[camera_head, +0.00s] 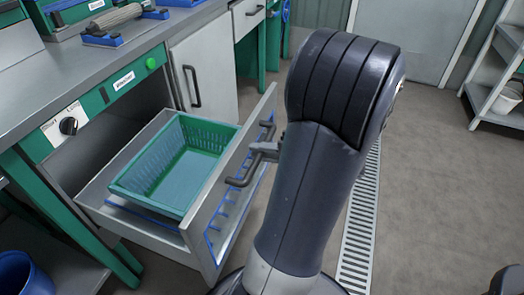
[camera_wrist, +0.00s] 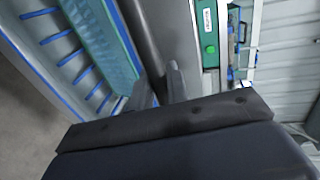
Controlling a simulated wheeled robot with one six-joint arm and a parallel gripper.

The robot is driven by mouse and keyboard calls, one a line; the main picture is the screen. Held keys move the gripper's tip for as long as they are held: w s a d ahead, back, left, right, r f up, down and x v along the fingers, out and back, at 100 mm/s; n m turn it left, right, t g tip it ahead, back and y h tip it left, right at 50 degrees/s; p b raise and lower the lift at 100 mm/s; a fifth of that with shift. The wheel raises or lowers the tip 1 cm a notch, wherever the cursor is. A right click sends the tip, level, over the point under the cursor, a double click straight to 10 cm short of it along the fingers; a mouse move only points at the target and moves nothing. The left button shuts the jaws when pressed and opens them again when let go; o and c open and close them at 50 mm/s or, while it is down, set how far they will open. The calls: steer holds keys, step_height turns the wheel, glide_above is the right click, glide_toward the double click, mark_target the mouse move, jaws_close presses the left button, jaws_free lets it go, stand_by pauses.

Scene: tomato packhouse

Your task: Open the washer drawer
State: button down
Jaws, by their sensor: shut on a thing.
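The washer drawer (camera_head: 225,225) is pulled out from under the counter in the head view, and a green basket (camera_head: 174,164) sits inside it. Its dark bar handle (camera_head: 243,180) runs along the front panel. My gripper (camera_head: 266,150) is at the middle of that handle, shut on it; my arm hides part of the jaws. In the wrist view my gripper (camera_wrist: 160,85) shows its fingers at the dark handle bar (camera_wrist: 142,40), with the blue-ribbed drawer (camera_wrist: 60,50) to the left.
The washer's green panel has a black knob (camera_head: 68,126) and a green button (camera_head: 151,63). A closed cabinet door (camera_head: 208,65) is beside the drawer. A blue bucket (camera_head: 22,275) is at lower left.

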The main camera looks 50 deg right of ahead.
steer(key=c, duration=1.4)
jaws_free()
steer(key=shift+c, duration=0.2)
steer(key=p+v, duration=0.2)
steer(key=v, duration=0.8)
steer(key=shift+s, duration=0.35)
steer(key=shift+d+r, duration=0.1)
